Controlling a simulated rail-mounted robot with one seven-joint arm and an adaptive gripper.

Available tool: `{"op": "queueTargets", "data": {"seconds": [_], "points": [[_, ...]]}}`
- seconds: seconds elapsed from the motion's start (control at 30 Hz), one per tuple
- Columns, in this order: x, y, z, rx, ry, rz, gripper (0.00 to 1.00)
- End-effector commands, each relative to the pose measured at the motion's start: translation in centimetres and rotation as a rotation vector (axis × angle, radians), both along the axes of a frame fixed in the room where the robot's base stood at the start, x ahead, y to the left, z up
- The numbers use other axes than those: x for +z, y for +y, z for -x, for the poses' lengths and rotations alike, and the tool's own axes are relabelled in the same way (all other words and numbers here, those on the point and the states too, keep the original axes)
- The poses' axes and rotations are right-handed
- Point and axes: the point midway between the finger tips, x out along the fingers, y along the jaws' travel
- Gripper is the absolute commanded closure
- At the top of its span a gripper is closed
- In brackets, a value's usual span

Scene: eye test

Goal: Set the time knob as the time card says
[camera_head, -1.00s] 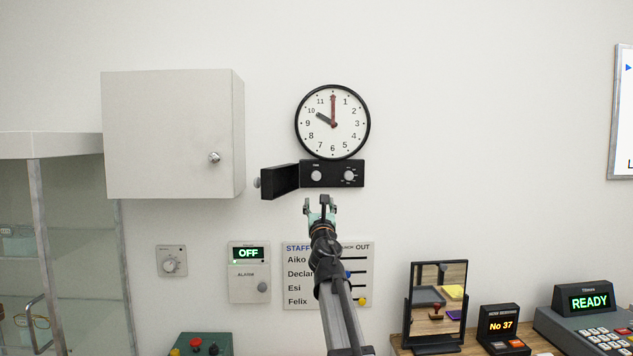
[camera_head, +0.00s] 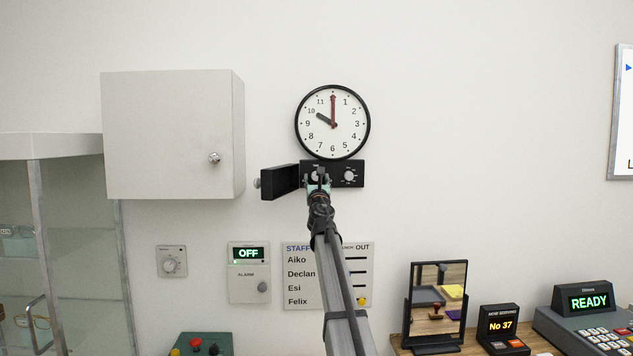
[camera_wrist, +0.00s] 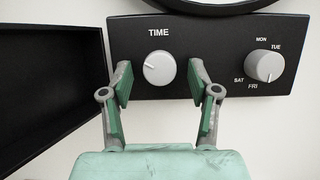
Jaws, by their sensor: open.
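The time knob (camera_wrist: 159,68) is a light grey round knob under the word TIME on a black panel (camera_wrist: 205,104). Its white mark points to the upper left. My gripper (camera_wrist: 159,82) is open, with one finger at each side of the knob; I cannot tell whether they touch it. In the head view my gripper (camera_head: 319,176) covers much of the knob (camera_head: 315,175). The wall clock (camera_head: 332,146) above has its short dark hand near 10 and its long reddish hand at 12. I cannot make out a time card in these frames.
A day knob (camera_wrist: 265,66) sits to the right on the same panel. An open black flap (camera_head: 281,182) stands out at the panel's left. A white cabinet (camera_head: 170,130) hangs further left. A staff board (camera_head: 300,275) and an alarm box (camera_head: 249,272) are below.

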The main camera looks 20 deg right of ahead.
Motion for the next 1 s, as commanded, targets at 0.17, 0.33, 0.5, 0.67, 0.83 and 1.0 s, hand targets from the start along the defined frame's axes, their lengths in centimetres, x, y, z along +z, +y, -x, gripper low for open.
{"op": "queueTargets", "data": {"seconds": [0.17,0.33,0.5,0.67,0.83,1.0], "points": [[-0.01,0.00,0.00,0.000,0.000,0.000,0.39],[-0.01,0.01,-0.01,0.000,0.000,0.000,0.82],[0.00,0.01,-0.01,0.000,0.000,0.000,0.99],[-0.02,0.03,-0.03,0.000,-0.003,-0.008,0.99],[-0.11,0.13,-0.10,0.002,-0.019,-0.048,0.99],[-0.25,0.20,-0.19,0.002,-0.050,-0.133,0.99]]}}
